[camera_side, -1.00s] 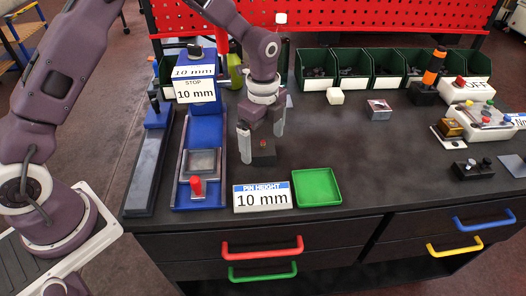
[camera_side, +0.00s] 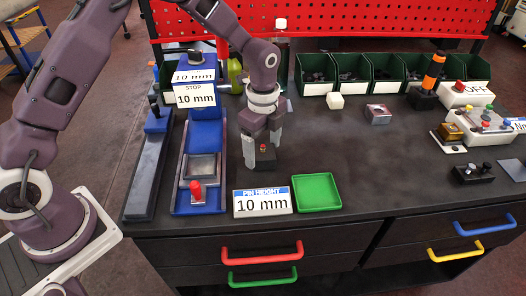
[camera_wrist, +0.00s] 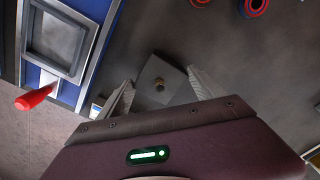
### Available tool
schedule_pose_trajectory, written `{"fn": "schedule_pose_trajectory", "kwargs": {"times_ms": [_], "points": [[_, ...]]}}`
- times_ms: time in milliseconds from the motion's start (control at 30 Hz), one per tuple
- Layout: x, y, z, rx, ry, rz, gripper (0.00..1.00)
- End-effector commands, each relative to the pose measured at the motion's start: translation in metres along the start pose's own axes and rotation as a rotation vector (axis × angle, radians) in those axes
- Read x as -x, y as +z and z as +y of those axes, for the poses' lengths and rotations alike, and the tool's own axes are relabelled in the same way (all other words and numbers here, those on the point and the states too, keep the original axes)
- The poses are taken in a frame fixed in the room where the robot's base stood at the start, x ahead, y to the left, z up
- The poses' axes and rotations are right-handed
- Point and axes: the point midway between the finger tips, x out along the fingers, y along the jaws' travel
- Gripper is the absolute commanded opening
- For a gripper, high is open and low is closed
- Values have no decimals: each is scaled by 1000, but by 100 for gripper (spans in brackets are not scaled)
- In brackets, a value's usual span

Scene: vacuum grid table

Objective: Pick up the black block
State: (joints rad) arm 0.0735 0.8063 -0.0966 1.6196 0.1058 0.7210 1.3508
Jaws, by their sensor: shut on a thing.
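The black block (camera_side: 264,163) has a small knob on top, reddish in the side view. It is at table level, behind the pin height sign and to the right of the blue fixture.
A blue fixture (camera_side: 203,140) with a red knob (camera_side: 196,190) stands close on the left. A sign reading 10 mm (camera_side: 262,202) and a green tray (camera_side: 317,193) are in front. The tabletop right of my gripper is clear.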

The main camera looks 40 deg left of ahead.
Motion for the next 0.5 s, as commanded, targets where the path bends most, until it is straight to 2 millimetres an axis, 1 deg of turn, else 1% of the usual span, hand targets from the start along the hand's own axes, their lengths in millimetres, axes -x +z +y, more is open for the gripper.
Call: {"fn": "schedule_pose_trajectory", "kwargs": {"times_ms": [67, 167, 267, 400, 500], "points": [[7, 0, -1, 0, -3, 1, 19], [25, 0, -2, 0, -7, 1, 19], [52, 0, -2, 1, -8, 2, 19], [95, 0, -2, 1, -8, 2, 19], [123, 0, -1, 0, -7, 2, 19]]}}
